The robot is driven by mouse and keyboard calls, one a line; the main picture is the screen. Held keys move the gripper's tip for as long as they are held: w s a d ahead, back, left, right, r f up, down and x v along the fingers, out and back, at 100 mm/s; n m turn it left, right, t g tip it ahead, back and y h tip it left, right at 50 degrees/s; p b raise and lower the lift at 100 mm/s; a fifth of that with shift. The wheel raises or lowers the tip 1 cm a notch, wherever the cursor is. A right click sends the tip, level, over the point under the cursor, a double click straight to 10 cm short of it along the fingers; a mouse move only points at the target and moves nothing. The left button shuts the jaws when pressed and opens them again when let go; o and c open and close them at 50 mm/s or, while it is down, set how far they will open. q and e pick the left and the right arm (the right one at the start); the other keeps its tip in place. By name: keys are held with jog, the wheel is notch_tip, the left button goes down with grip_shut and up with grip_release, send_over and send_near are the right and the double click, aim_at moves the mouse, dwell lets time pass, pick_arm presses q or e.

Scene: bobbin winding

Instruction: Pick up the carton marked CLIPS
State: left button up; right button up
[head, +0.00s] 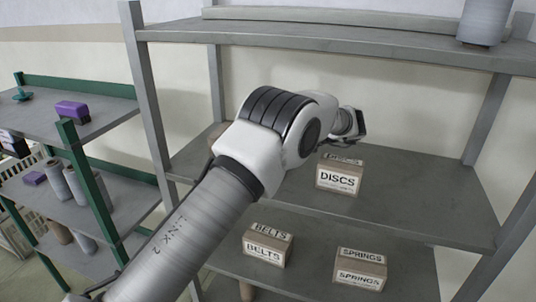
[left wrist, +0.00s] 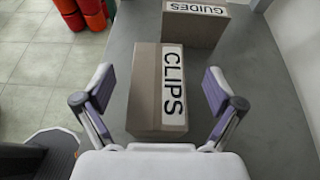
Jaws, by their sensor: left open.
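The carton marked CLIPS (left wrist: 150,92) is a brown box with a white label on its top, standing on a grey shelf in the left wrist view. My left gripper (left wrist: 158,80) is open, with one finger on each side of the carton and a visible gap at both sides. I cannot tell whether the fingers are low enough to be level with its sides. In the head view my left arm crosses the middle of the picture, and I cannot make out the CLIPS carton there. My right gripper is in neither view.
A carton marked GUIDES (left wrist: 195,22) stands just beyond CLIPS. In the head view, cartons marked DISCS (head: 338,179), BELTS (head: 264,252) and SPRINGS (head: 359,277) stand on the grey rack. A green-framed rack (head: 90,170) with spools is at the left.

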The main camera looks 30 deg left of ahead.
pick_arm(q)
jog(key=p+x, duration=0.2)
jog(key=x, duration=0.2)
jog(key=shift+f, duration=0.4)
jog(key=shift+s+r, duration=0.1)
jog(key=shift+c, duration=1.3)
jog(key=c, duration=1.1)
